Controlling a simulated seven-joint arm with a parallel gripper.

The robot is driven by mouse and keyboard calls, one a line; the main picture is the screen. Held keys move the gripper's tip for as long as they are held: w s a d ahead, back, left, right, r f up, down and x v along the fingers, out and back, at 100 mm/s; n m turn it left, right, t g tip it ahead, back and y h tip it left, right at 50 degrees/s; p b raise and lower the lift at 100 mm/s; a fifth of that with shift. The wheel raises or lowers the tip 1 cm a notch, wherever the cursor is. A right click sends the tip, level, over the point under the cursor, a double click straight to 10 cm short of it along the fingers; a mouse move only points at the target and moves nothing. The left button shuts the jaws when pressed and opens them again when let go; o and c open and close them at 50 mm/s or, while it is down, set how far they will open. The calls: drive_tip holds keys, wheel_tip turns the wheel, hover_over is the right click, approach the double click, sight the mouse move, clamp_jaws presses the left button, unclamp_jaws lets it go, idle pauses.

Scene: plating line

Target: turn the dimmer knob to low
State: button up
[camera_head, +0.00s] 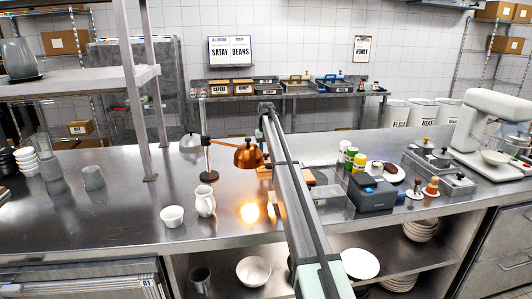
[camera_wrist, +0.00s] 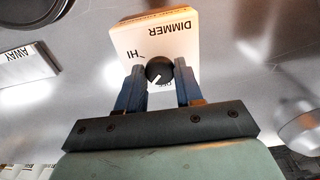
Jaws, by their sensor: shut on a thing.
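The dimmer (camera_wrist: 150,40) is a white box lettered DIMMER and HI, upside down in the wrist view. Its round black knob (camera_wrist: 161,67) has a white pointer mark that slants to the lower left in that picture, away from the HI mark. Small lettering below the knob is partly hidden and hard to read. My gripper (camera_wrist: 160,74) has its two blue fingers on either side of the knob, shut on it. In the head view my arm crosses the middle of the counter, and I cannot make out the dimmer or the fingertips there.
A copper heat lamp (camera_head: 249,155) hangs over the steel counter just left of my arm. A white jug (camera_head: 204,201) and a white bowl (camera_head: 172,216) stand nearby. A dark grey device (camera_head: 371,193) stands right of my arm. An AWAY sign (camera_wrist: 28,64) lies left in the wrist view.

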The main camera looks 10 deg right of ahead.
sight(266, 154)
drive_tip(key=shift+m, duration=1.4)
drive_tip(key=o, duration=1)
drive_tip(key=shift+o, duration=0.2)
drive_tip(key=shift+r, duration=0.15)
wheel_tip(266, 154, up, 14)
drive_tip(key=shift+f, duration=0.2)
